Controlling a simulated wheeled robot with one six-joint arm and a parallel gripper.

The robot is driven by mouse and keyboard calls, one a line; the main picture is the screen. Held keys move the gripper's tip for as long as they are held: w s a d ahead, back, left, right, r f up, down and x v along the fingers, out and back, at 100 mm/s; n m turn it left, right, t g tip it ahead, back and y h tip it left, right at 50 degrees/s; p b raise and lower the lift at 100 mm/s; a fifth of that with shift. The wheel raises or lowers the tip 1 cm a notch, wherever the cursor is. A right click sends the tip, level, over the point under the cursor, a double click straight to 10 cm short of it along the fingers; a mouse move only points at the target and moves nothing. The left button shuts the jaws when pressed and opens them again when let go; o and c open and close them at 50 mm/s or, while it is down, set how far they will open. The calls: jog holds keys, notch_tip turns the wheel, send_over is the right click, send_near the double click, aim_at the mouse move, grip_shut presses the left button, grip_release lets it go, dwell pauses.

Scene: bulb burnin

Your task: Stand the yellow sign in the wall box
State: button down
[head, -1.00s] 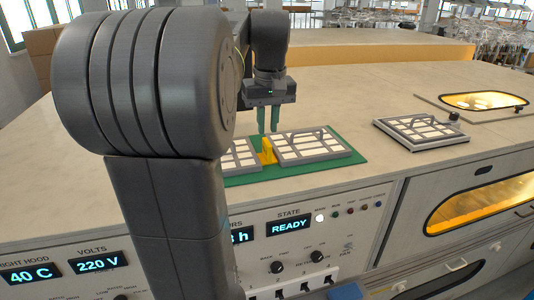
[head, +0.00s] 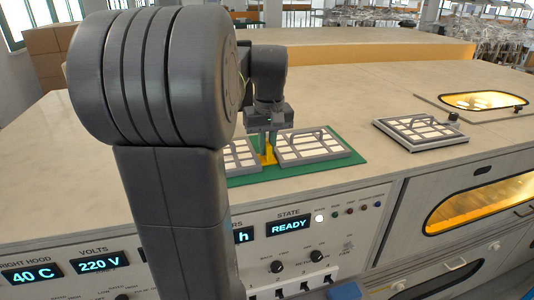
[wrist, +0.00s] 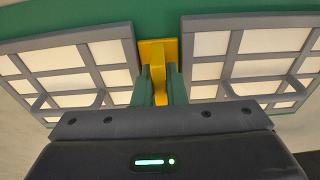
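The yellow sign (head: 267,157) stands on the green mat (head: 240,181) between two gridded panels. In the wrist view the sign (wrist: 157,50) shows a flat yellow part and a narrower upright part reaching toward my gripper. My gripper (head: 268,141) is low over the sign, pointing down. In the wrist view its two green fingers (wrist: 160,88) stand on either side of the sign's narrow part. Yellow fills the gap between them; whether they press on it cannot be told. I cannot make out the wall box in either view.
Gridded panels with handles lie close on the left (head: 241,153) and right (head: 311,147) of the sign. Another gridded panel (head: 421,130) lies farther right, near a glowing window (head: 484,100) in the bench top. The bench top behind the mat is clear.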

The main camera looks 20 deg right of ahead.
aim_at(267, 143)
jog(key=shift+r, duration=0.1)
notch_tip(267, 143, up, 10)
jog(key=shift+f, duration=0.1)
dwell(0.4)
dwell(0.8)
